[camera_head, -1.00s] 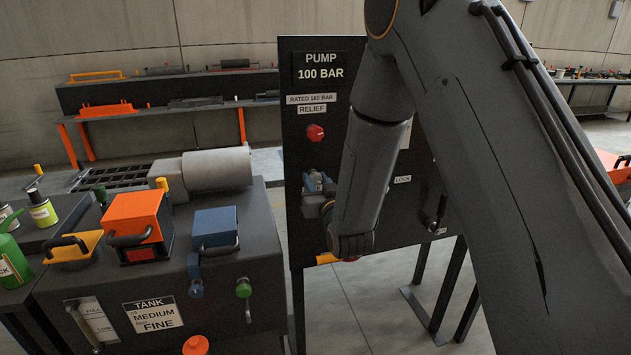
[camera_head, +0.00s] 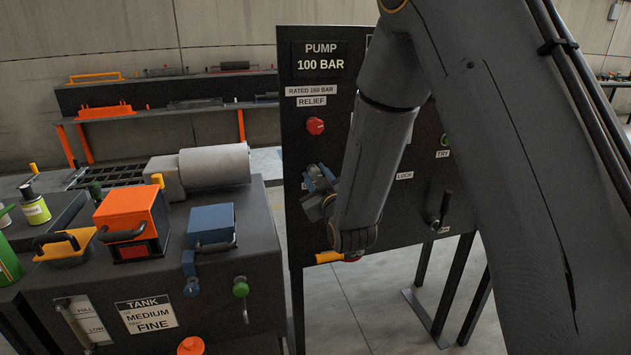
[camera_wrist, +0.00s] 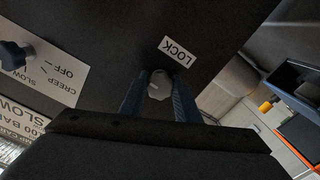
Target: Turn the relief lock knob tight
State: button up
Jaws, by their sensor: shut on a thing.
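The relief lock knob (camera_wrist: 159,88) is a small pale grey piece between my fingertips in the wrist view, beside the white LOCK label (camera_wrist: 178,52). My gripper (camera_wrist: 159,98) has its two blue fingers closed on it, one at each side. In the head view my gripper (camera_head: 319,181) is at the front of the black pump panel (camera_head: 300,225), below the red relief knob (camera_head: 315,126). My arm covers part of the panel there, and the lock knob cannot be made out. The display reads PUMP 100 BAR (camera_head: 319,64).
A blue knob (camera_wrist: 14,54) with a CREEP, SLOW, OFF plate is at the left of the wrist view. A black lever (camera_head: 438,210) is on the panel's right. The tank bench (camera_head: 235,310) with an orange box (camera_head: 132,215) stands left of the panel.

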jog(key=n+b, duration=0.2)
jog(key=n, duration=0.2)
jog(key=shift+n, duration=0.3)
jog(key=n+b, duration=0.2)
jog(key=n, duration=0.2)
jog(key=shift+n, duration=0.3)
jog(key=n+b, duration=0.1)
jog(key=n, duration=0.3)
jog(key=shift+n+b, duration=0.85)
jog(key=shift+n, duration=1.65)
jog(key=o, duration=1)
jog(key=shift+o, duration=0.2)
jog(key=shift+s, duration=0.1)
jog(key=b+v, duration=0.1)
jog(key=v, duration=0.6)
jog(key=shift+s, duration=0.35)
